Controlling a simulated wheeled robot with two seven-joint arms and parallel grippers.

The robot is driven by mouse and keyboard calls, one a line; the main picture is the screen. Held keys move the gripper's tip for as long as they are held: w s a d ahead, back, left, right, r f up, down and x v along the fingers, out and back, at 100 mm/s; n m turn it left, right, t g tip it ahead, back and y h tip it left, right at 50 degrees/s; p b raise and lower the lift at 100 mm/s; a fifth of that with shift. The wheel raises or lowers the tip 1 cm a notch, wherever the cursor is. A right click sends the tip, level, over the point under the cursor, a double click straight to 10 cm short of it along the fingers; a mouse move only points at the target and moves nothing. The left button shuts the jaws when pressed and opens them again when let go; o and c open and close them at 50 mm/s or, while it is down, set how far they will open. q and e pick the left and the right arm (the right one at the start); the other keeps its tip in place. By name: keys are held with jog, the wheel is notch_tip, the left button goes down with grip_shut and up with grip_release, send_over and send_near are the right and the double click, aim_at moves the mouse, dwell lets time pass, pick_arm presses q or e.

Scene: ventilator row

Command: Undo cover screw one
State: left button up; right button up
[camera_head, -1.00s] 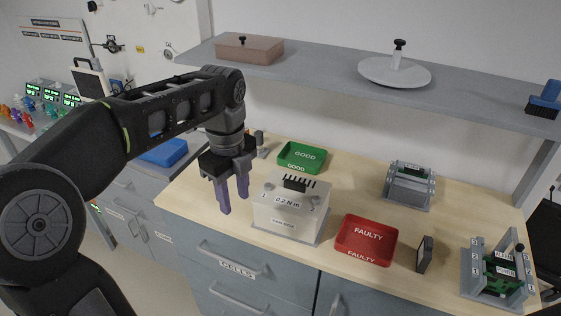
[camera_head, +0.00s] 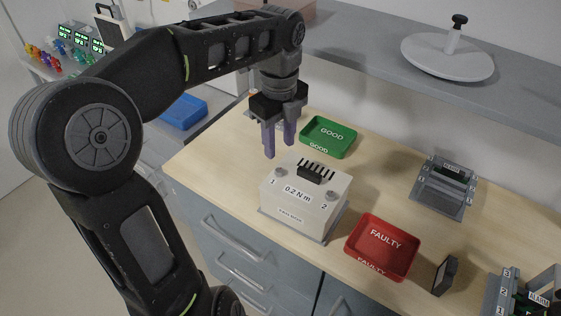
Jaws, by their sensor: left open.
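The white ventilator box (camera_head: 304,203) stands on the wooden bench, marked "0.2 N m" on its front. Cover screw one (camera_head: 281,171) is the round grey knob at the box's left, beside the numeral 1. Cover screw two (camera_head: 333,196) is at the right, beside the numeral 2. A black slotted handle (camera_head: 315,173) sits on top between them. My left gripper (camera_head: 279,150) is open and empty, fingers pointing down, above and behind screw one in the picture, apart from it. My right gripper is not in view.
A green GOOD tray (camera_head: 328,152) lies behind the box, and a red FAULTY tray (camera_head: 352,248) lies to its right. A grey rack (camera_head: 443,190) stands farther right.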

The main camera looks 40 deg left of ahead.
aim_at(279, 169)
pick_arm(q)
notch_tip(279, 169, down, 7)
jog(key=shift+f+p, duration=0.2)
jog(key=shift+p, duration=0.1)
jog(key=shift+c, duration=0.3)
grip_shut()
dwell(0.3)
